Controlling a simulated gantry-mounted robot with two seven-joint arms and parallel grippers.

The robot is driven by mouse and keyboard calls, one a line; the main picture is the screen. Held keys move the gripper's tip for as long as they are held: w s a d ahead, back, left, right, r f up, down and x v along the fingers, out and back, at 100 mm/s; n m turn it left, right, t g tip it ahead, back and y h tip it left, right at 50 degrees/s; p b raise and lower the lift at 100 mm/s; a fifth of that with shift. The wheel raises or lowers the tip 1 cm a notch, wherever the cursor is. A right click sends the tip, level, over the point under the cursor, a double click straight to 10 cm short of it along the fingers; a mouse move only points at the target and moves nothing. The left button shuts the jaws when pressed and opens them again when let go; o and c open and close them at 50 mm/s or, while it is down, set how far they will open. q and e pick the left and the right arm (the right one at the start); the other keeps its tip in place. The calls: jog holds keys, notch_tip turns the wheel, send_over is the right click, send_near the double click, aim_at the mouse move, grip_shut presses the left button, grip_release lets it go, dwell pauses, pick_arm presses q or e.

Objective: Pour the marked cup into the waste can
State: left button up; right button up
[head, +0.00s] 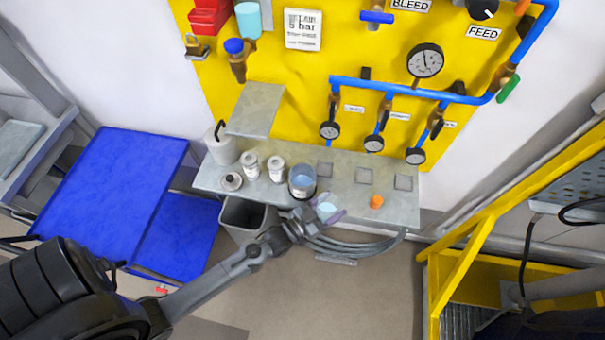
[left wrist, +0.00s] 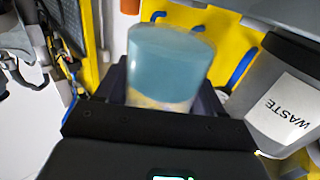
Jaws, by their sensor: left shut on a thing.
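My left gripper (head: 318,211) is shut on a clear cup (head: 327,208) with pale blue contents, just in front of the shelf edge. In the left wrist view the cup (left wrist: 168,65) is held between the fingers, with blue above and a pale yellowish band lower down. I cannot read a mark on it. The grey waste can (head: 245,218) stands below the shelf's front edge, left of the cup in the head view. Its label, reading WASTE, shows in the left wrist view, where the can (left wrist: 262,85) is to the right of the cup, apart from it.
The grey shelf (head: 340,197) holds white jars (head: 250,167), a larger jar with blue contents (head: 302,182), a black-knobbed lid (head: 231,182) and a small orange piece (head: 376,201). A yellow gauge panel (head: 300,65) stands behind. Yellow railing (head: 470,240) is at right.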

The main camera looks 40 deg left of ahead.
aim_at(329, 194)
pick_arm(q)
jog(key=shift+a+r, duration=0.1)
jog(key=shift+w+a+r+n, duration=0.1)
jog(key=shift+a+r+n, duration=0.15)
jog(key=shift+n, duration=0.65)
jog(key=r+n+p, duration=0.1)
jog(key=r, duration=0.1)
jog(key=a+r+n+p, duration=0.1)
jog(key=p, duration=0.1)
jog(key=shift+w+a+r, duration=0.1)
jog(key=shift+r, duration=0.3)
jog(key=shift+a+r+n+p, duration=0.25)
jog(key=shift+r+n, duration=0.1)
jog(key=shift+r, duration=0.1)
jog(key=shift+a+r+n+p, duration=0.15)
jog(key=shift+r+n+p, duration=0.05)
jog(key=shift+r+n, duration=0.2)
jog(key=r+n, duration=0.1)
jog(key=a+r+n, duration=0.1)
jog(key=n, duration=0.1)
jog(key=shift+w+a+r+n+p, duration=0.1)
jog(key=shift+w+a+n+p, duration=0.1)
jog(key=shift+a+n+p, duration=0.1)
